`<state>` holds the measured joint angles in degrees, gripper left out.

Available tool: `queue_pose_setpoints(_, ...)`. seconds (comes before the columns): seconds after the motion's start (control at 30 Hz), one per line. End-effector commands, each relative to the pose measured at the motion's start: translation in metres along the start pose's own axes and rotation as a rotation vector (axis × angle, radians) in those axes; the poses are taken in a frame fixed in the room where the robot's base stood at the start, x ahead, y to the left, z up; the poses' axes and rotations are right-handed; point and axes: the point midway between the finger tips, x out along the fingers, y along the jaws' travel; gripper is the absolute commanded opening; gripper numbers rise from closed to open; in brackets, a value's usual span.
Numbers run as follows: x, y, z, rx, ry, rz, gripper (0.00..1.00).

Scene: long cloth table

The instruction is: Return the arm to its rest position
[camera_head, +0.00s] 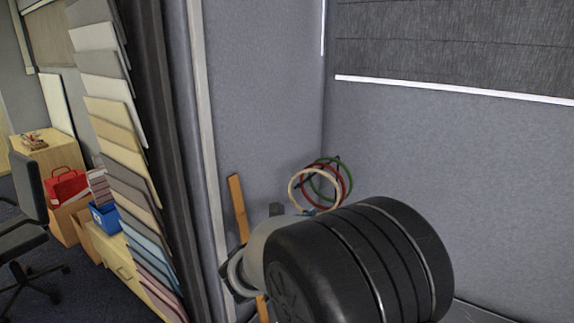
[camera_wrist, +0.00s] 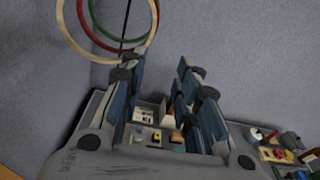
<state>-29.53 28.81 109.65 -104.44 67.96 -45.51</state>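My gripper (camera_wrist: 157,68) shows in the wrist view, with its two blue-padded fingers apart. Nothing is between the fingertips; the gap is empty, and a compartmented surface with small items (camera_wrist: 150,118) shows beyond it. In the head view my arm's thick black and grey link fills the lower middle, and the gripper's fingers cannot be made out there.
Cream, red and green rings (camera_head: 303,190) hang by the grey wall (camera_head: 440,150); they also show beyond my left finger in the wrist view (camera_wrist: 66,27). Small objects (camera_wrist: 277,155) lie at lower right. A sample rack (camera_head: 115,107), chair (camera_head: 28,190) and red bag (camera_head: 66,187) stand left.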

Motion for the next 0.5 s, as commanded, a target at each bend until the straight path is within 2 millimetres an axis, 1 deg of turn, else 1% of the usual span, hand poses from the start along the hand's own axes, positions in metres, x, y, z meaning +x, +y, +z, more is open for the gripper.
queue_pose_setpoints(0.03, 0.002, -0.036, 0.009, 0.103, 0.047, -0.071, 0.30)
queue_pose_setpoints(0.07, 0.001, -0.057, 0.011, 0.168, 0.077, -0.113, 0.30)
queue_pose_setpoints(0.1, -0.001, -0.084, 0.011, 0.257, 0.120, -0.171, 0.30)
queue_pose_setpoints(0.13, -0.004, -0.103, 0.011, 0.326, 0.151, -0.215, 0.30)
queue_pose_setpoints(0.17, -0.008, -0.123, 0.011, 0.398, 0.180, -0.261, 0.30)
queue_pose_setpoints(0.2, -0.015, -0.149, 0.007, 0.498, 0.221, -0.323, 0.30)
queue_pose_setpoints(0.27, -0.029, -0.183, 0.002, 0.649, 0.276, -0.413, 0.30)
queue_pose_setpoints(0.3, -0.040, -0.204, -0.003, 0.751, 0.310, -0.472, 0.30)
queue_pose_setpoints(0.37, -0.059, -0.231, -0.012, 0.906, 0.361, -0.561, 0.30)
queue_pose_setpoints(0.4, -0.073, -0.247, -0.018, 1.011, 0.390, -0.619, 0.30)
queue_pose_setpoints(0.47, -0.094, -0.266, -0.028, 1.169, 0.435, -0.705, 0.30)
queue_pose_setpoints(0.5, -0.110, -0.277, -0.035, 1.276, 0.463, -0.763, 0.30)
